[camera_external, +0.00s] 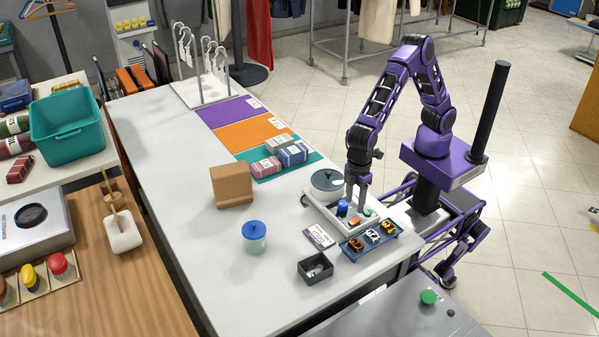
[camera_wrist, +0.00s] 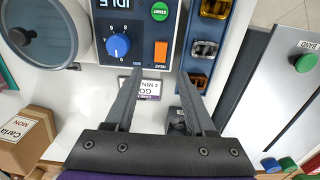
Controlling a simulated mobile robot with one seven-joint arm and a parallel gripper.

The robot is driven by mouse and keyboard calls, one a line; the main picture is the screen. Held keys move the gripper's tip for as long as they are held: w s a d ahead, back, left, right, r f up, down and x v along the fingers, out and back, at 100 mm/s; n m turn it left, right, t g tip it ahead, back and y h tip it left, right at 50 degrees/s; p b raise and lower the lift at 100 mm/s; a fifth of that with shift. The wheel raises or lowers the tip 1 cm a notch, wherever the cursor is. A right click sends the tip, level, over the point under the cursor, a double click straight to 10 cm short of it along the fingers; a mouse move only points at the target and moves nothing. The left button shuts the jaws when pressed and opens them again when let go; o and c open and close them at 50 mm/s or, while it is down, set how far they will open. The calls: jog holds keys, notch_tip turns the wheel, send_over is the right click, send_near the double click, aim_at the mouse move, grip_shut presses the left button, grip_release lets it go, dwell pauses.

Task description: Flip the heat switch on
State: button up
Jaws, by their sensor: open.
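The heat switch (camera_wrist: 161,52) is a small orange rectangle on the dark control panel (camera_wrist: 138,62) of a white machine. It also shows in the external view (camera_external: 355,221). A blue dial (camera_wrist: 118,45) sits to its left and a green button (camera_wrist: 159,11) above it in the wrist view. My gripper (camera_wrist: 160,82) is open and empty, pointing down over the machine (camera_external: 314,202). The switch appears just beyond the gap between my fingertips. I see no contact, and I cannot tell which way the switch is set.
A blue tray (camera_external: 351,255) with several metal clips lies beside the machine. A card (camera_external: 319,237), a dark open box (camera_external: 313,279), a blue-lidded jar (camera_external: 255,241) and a cardboard box (camera_external: 231,190) stand nearby. The left middle of the white counter (camera_external: 180,180) is clear.

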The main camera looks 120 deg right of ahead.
aim_at(352, 222)
notch_tip(352, 222, down, 7)
jog(key=shift+r+b, duration=0.1)
jog(key=shift+b, duration=0.3)
grip_shut()
